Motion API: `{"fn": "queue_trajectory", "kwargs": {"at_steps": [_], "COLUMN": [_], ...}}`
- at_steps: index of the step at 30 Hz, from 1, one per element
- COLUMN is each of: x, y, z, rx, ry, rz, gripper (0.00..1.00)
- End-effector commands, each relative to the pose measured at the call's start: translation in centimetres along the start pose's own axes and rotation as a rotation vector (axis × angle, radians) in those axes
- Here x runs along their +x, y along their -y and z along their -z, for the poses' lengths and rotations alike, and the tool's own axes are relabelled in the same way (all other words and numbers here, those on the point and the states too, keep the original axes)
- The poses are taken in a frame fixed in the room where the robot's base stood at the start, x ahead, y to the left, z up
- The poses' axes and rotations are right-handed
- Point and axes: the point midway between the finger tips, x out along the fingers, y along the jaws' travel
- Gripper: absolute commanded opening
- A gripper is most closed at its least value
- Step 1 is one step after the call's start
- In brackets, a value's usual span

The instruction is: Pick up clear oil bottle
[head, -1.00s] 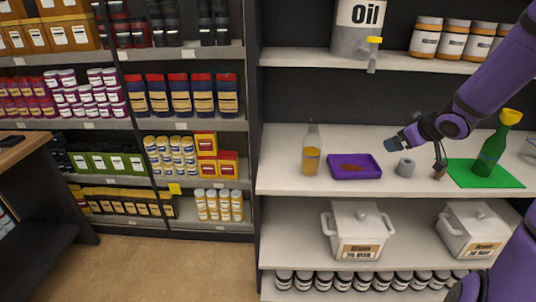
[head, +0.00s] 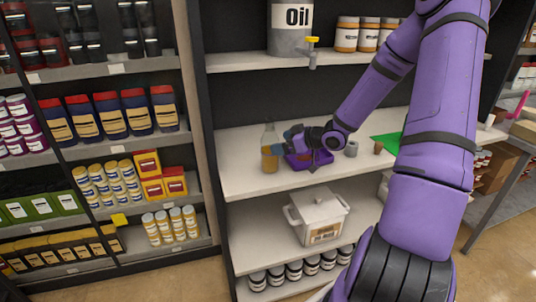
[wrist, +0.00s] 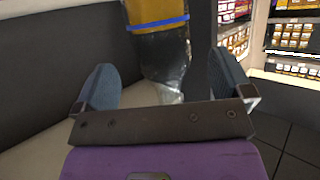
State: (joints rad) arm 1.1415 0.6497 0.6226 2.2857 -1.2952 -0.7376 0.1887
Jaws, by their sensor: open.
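The clear oil bottle (head: 270,151) stands upright at the left end of the middle shelf, with amber oil in its lower part. My gripper (head: 286,142) is right beside it, on its right side in the head view. In the wrist view, my gripper (wrist: 164,84) is open, with a blue-grey finger on either side of the clear bottle (wrist: 162,55). The bottle's clear part lies between the fingers with gaps at both sides. The amber part shows at the top edge of that view, and the rest is cut off.
A grey oil can (head: 291,30) with a yellow-topped tap stands on the shelf above. A white lidded box (head: 318,216) stands below.

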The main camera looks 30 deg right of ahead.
Motion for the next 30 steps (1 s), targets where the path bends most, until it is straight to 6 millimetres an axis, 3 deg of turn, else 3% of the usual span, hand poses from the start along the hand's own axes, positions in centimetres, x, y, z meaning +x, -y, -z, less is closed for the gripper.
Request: {"fn": "queue_trajectory", "kwargs": {"at_steps": [5, 15, 23, 24, 26, 30], "x": [1.1, 5.3, 5.6, 5.6, 5.6, 5.6], "y": [0.1, 0.2, 0.2, 0.2, 0.2, 0.2], "z": [0.1, 0.2, 0.2, 0.2, 0.2, 0.2], "rx": [0.001, 0.001, -0.001, -0.001, -0.001, -0.001], "ry": [-0.001, 0.001, 0.001, 0.001, 0.001, 0.001], "rz": [0.001, 0.000, -0.001, -0.001, -0.001, -0.001], "gripper": [0.98, 0.98, 0.98, 0.95, 0.82, 0.49]}}
